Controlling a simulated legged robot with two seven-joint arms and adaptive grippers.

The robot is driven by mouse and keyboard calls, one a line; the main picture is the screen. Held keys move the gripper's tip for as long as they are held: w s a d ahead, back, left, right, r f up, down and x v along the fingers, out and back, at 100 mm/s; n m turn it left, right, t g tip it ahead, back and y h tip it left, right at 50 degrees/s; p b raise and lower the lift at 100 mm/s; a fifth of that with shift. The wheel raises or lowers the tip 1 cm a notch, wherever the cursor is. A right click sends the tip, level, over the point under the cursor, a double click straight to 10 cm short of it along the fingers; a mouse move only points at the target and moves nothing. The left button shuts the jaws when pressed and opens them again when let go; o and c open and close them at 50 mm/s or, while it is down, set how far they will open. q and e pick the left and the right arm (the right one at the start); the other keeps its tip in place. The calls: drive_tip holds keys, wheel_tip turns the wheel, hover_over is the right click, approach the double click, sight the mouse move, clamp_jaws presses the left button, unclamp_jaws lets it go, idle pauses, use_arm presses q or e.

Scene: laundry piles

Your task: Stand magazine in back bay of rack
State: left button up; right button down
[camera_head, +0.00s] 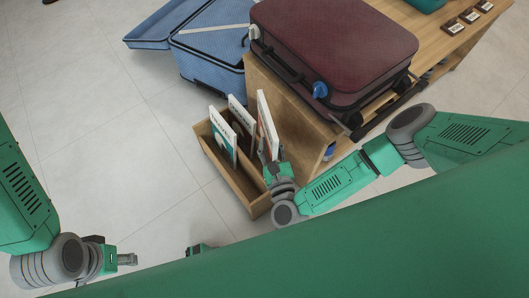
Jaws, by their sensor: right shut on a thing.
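The wooden rack (247,192) stands on the floor beside a wooden bench, at the middle of the view. Two magazines stand in it: a white and teal one (223,138) towards the left and a white one (241,117) behind it. A third magazine, white and orange (266,125), is upright at the rack's right side, its top higher than the others. My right gripper (266,160) is shut on this magazine near its lower part. Its lower edge is hidden, so I cannot tell whether it touches the rack floor. My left gripper (128,259) is empty, low at the left, apart from the rack.
A dark red suitcase (335,45) lies on the wooden bench (290,118) close to the rack's right. An open blue suitcase (210,55) lies on the floor behind. Several small dark items sit at the bench's far right. The tiled floor left of the rack is clear.

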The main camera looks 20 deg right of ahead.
sight(268, 152)
wheel_tip(268, 152, down, 5)
drive_tip(key=shift+r+b, duration=0.15)
drive_tip(key=shift+b, duration=0.85)
drive_tip(key=shift+r, duration=0.1)
drive_tip(key=shift+f, duration=0.35)
drive_tip(key=c, duration=1.5)
unclamp_jaws()
drive_tip(key=shift+f, duration=0.1)
drive_tip(key=shift+c, duration=0.2)
